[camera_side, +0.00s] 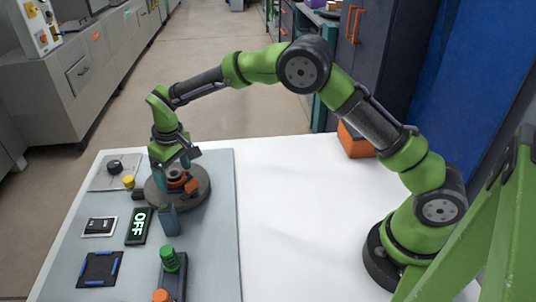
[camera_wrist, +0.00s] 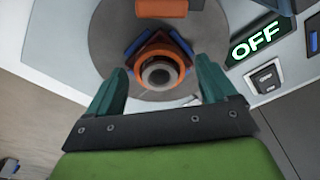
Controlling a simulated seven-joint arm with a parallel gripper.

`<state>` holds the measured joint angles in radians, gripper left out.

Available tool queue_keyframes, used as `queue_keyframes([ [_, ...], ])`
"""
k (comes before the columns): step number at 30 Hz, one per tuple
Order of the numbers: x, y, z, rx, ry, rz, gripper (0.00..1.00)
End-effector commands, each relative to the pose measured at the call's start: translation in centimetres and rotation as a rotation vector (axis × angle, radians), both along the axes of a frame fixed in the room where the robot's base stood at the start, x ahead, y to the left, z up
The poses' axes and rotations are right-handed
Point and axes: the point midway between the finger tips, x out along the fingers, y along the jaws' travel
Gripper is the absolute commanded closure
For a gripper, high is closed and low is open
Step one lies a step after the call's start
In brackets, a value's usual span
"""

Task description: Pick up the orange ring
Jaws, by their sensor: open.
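The orange ring (camera_wrist: 149,84) lies on a dark round turntable (camera_wrist: 105,40), around a grey round piece with a dark centre. In the side view the turntable (camera_side: 199,198) is at the back left of the table, and the ring (camera_side: 177,173) is partly hidden by my gripper (camera_side: 170,164). In the wrist view the teal fingers of my gripper (camera_wrist: 160,66) are open and apart, one to either side of the ring. Nothing is held; finger height is hard to tell.
An orange block (camera_wrist: 165,8) lies on the turntable near the ring. A lit OFF sign (camera_side: 139,226), a blue-grey post (camera_side: 168,220), a switch (camera_side: 99,227) and a green-topped peg (camera_side: 170,260) stand nearby. The white table's (camera_side: 300,220) middle is clear.

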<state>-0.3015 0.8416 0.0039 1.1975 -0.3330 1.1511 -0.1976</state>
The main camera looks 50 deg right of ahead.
Motion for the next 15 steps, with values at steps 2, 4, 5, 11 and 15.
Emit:
queue_keyframes([
  [2,0.0,0.0,-0.08,0.0,0.0,-0.001,0.15],
  [4,0.0,0.0,-0.06,0.0,0.0,-0.001,0.15],
  [5,0.0,0.0,-0.05,0.0,0.0,-0.001,0.15],
  [11,-0.01,0.0,-0.03,0.0,0.0,0.0,0.41],
  [15,-0.01,0.0,-0.01,0.0,0.0,0.0,0.62],
])
